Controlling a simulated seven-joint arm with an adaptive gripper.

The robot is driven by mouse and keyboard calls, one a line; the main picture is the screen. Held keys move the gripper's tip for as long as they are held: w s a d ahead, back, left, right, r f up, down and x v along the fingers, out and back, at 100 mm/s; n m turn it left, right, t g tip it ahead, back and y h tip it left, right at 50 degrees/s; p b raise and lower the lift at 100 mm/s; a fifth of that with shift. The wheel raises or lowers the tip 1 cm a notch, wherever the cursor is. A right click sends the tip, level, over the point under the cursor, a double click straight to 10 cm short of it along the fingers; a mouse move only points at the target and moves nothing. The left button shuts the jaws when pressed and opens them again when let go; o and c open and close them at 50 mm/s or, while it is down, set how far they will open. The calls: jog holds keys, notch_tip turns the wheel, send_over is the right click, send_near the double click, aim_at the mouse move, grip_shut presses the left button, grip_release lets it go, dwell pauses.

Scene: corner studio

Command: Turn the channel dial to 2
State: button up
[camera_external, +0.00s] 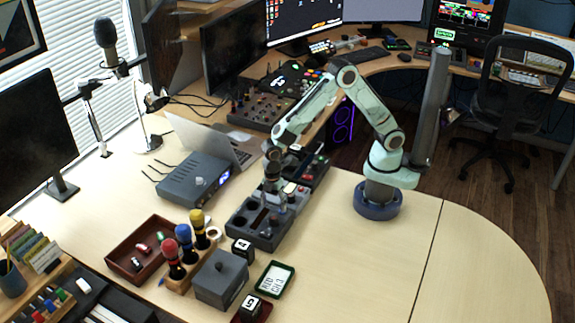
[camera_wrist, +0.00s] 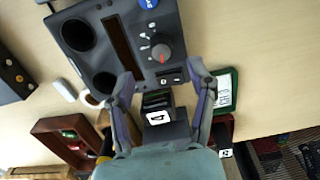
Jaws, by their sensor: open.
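The channel dial (camera_wrist: 161,53) is a round grey knob with a red part, on a dark grey panel (camera_wrist: 85,70) in the wrist view. Small white marks lie around its left side; I cannot read their numbers. The panel also shows in the external view (camera_external: 240,222), where the arm hides part of it and I cannot make out the dial clearly. My gripper (camera_wrist: 160,74) is open, its two fingers apart with the dial beyond and between their tips in the picture. I see no clear contact. In the external view my gripper (camera_external: 272,184) points down over the panel's far end.
A numbered block (camera_external: 242,250) and a green-rimmed card tray (camera_external: 275,278) stand near the panel's front. Red, blue and yellow-topped handles (camera_external: 184,237) rise to the left, beside a red-brown tray (camera_external: 142,249). A router box (camera_external: 193,180) stands behind. The table's right side is clear.

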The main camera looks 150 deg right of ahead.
aim_at(274, 217)
notch_tip(274, 217, down, 6)
jog(key=shift+a+f, duration=0.1)
grip_shut()
